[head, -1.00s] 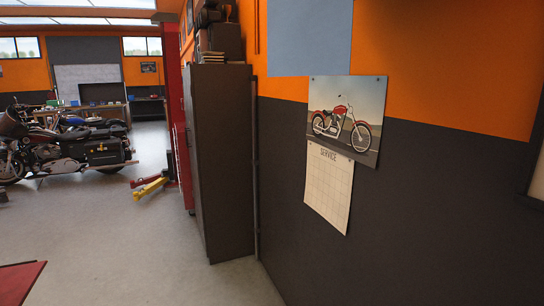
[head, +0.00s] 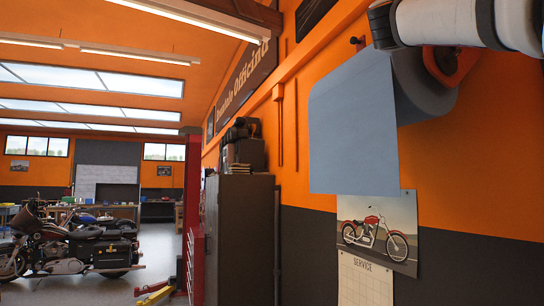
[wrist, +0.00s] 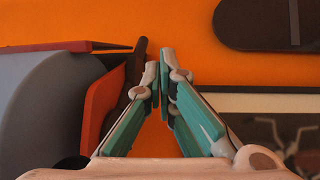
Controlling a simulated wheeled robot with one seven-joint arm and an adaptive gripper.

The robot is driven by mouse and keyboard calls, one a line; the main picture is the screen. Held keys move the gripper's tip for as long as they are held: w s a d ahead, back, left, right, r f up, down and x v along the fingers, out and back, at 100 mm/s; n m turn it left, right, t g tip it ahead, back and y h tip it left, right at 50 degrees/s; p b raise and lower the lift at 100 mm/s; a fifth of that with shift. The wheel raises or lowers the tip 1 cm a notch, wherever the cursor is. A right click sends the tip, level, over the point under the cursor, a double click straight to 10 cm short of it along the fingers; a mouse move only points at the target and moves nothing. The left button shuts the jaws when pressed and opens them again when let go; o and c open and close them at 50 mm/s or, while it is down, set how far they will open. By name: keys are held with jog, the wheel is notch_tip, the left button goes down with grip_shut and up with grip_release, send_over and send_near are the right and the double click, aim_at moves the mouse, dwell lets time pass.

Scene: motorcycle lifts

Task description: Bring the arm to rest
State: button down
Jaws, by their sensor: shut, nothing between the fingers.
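My gripper (wrist: 160,68) shows in the wrist view with its teal fingers close together at the tips and nothing between them. It points at the orange wall (wrist: 185,62), close beside a blue-grey roll (wrist: 40,105) with a red end bracket (wrist: 101,105). No contact with the roll or bracket can be made out. In the head view, a pale link of my arm (head: 455,22) crosses the top right corner, in front of the roll. The gripper itself does not show in that view.
The blue paper roll (head: 415,85) hangs on the right wall above a motorcycle calendar (head: 375,235). A dark cabinet (head: 240,240) stands along that wall. Motorcycles (head: 70,250) stand at the left. A dark rounded object (wrist: 262,22) is on the wall in the wrist view.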

jog(key=w+a+f+n+t+y, duration=0.2)
jog(key=a+f+n+t+y, duration=0.35)
jog(key=n, duration=0.65)
jog(key=w+a+f+n+t+y, duration=0.25)
jog(key=a+n+t+y, duration=0.3)
jog(key=n+y, duration=0.5)
jog(key=s+a+f+n+g+y, duration=0.15)
jog(key=a+f+n+y, duration=0.25)
jog(key=f+n, duration=0.45)
jog(key=s+a+f+n+g+y, duration=0.1)
jog(key=a+f+n+g+y, duration=0.35)
jog(key=f, duration=0.75)
jog(key=s+d+f+n+g+h, duration=0.1)
jog(key=s+f+n+g, duration=0.2)
jog(key=s+f, duration=0.4)
jog(key=s+d+f+n+g, duration=0.1)
jog(key=s+f+n+g, duration=0.3)
jog(key=f, duration=1.3)
jog(key=s+d+f+n+g+h, duration=0.1)
jog(key=s+f+n+g, duration=0.3)
jog(key=s+f, duration=0.7)
jog(key=shift+f+n+h, duration=0.35)
jog(key=shift+f+n, duration=0.5)
jog(key=shift+f, duration=0.1)
jog(key=c, duration=2.4)
grip_release()
jog(key=shift+d, duration=0.1)
